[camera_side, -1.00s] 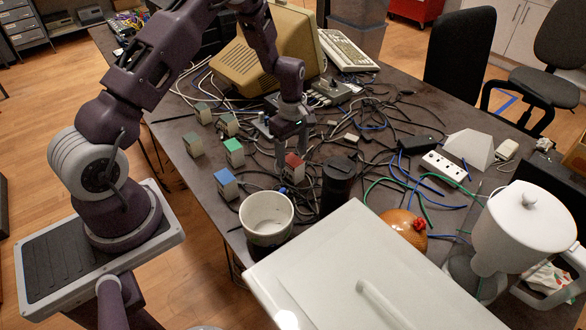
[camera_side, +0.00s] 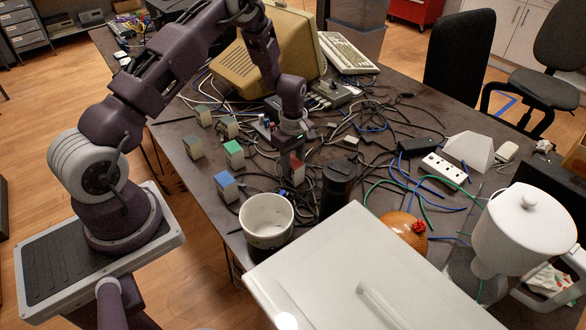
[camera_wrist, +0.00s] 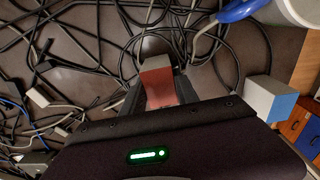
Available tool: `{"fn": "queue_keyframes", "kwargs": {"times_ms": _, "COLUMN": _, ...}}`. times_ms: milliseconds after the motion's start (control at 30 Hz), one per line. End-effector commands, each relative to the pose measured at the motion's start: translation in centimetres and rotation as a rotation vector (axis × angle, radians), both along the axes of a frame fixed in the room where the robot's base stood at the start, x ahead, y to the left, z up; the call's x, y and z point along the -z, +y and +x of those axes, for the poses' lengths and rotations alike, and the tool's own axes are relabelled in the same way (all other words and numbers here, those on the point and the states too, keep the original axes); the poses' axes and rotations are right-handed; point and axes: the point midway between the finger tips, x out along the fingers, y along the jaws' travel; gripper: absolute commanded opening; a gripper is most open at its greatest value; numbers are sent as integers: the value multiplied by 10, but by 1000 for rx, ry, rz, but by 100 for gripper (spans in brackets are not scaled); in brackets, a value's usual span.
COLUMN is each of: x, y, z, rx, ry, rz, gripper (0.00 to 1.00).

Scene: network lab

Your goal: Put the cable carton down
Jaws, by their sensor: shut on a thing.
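The cable carton that I take to be meant is a small box with a red face and a pale side. In the wrist view the carton (camera_wrist: 160,82) sits between my fingers. In the side view the red carton (camera_side: 298,172) is partly hidden by my gripper (camera_side: 291,164). My gripper is shut on it, fingers pointing down, low over the dark table. In the wrist view my gripper (camera_wrist: 160,92) shows one finger on each side of the carton. Whether the carton's base touches the table I cannot tell.
Similar boxes stand nearby: a blue-topped one (camera_side: 226,186), a green-topped one (camera_side: 234,153) and others. A white pot (camera_side: 266,220) and a dark cylinder (camera_side: 337,184) stand close in front. Loose cables (camera_side: 375,135) cover much of the table.

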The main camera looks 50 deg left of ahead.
Motion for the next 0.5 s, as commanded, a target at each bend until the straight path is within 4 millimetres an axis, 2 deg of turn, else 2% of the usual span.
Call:
{"fn": "queue_keyframes", "kwargs": {"times_ms": 67, "x": -6, "y": 0, "z": 1, "rx": 0, "ry": -1, "rz": 1, "gripper": 0}}
{"fn": "queue_keyframes", "kwargs": {"times_ms": 300, "x": -66, "y": 0, "z": 2, "rx": 0, "ry": -6, "rz": 2, "gripper": 0}}
{"fn": "queue_keyframes", "kwargs": {"times_ms": 400, "x": -86, "y": 0, "z": 1, "rx": 1, "ry": -4, "rz": 1, "gripper": 0}}
{"fn": "queue_keyframes", "kwargs": {"times_ms": 500, "x": -96, "y": 6, "z": 7, "rx": -12, "ry": -1, "rz": 3, "gripper": 0}}
